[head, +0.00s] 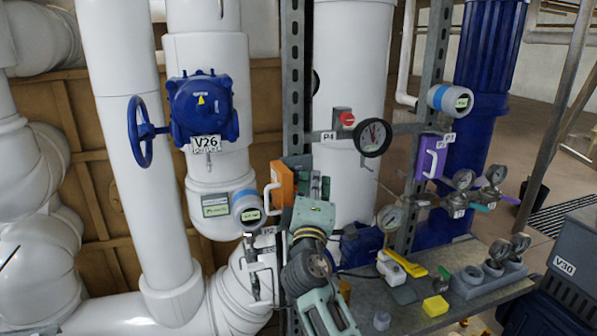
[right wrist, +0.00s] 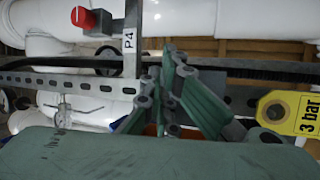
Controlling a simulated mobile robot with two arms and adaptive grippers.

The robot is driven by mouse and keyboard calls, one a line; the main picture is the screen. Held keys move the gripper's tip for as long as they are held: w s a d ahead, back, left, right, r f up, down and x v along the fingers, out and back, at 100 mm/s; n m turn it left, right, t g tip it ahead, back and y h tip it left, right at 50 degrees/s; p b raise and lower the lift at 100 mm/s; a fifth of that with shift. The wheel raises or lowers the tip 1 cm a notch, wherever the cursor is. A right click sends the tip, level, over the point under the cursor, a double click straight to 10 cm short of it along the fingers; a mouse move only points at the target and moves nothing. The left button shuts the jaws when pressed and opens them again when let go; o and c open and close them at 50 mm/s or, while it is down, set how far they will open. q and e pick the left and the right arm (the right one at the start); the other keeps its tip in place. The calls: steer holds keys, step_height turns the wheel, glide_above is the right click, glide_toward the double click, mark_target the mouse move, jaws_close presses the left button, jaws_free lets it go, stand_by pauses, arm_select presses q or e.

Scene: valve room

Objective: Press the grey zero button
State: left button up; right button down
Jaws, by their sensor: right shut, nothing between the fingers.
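My right gripper (head: 315,184) is in the lower middle of the head view, in front of the slotted metal post, pointing up and away. Its green fingers (right wrist: 168,72) are shut and empty in the right wrist view. I cannot make out a grey zero button for certain in either view. A grey bracket labelled P4 (right wrist: 130,42) carries a red button (right wrist: 83,18); the red button also shows in the head view (head: 347,118), above and right of my gripper. The round dial gauge (head: 372,136) is beside it. My left gripper is not in view.
An orange handled box (head: 281,184) is close left of my gripper. The slotted post (head: 294,90) and a horizontal rail (right wrist: 60,84) are near it. A yellow 3 bar tag (right wrist: 291,112) hangs at right. The bench (head: 400,318) below holds several small parts.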

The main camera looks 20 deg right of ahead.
steer(key=shift+w, duration=0.15)
steer(key=shift+w+b, duration=0.3)
steer(key=shift+w, duration=0.15)
stand_by(0.7)
steer(key=shift+w+r+b, duration=0.1)
steer(key=shift+w+b, duration=0.25)
steer(key=shift+b, duration=0.1)
stand_by(0.6)
steer(key=shift+s+a, duration=0.1)
steer(key=shift+s, duration=0.05)
steer(key=shift+s+a, duration=0.2)
steer(key=shift+s, duration=0.5)
steer(key=shift+d, duration=0.1)
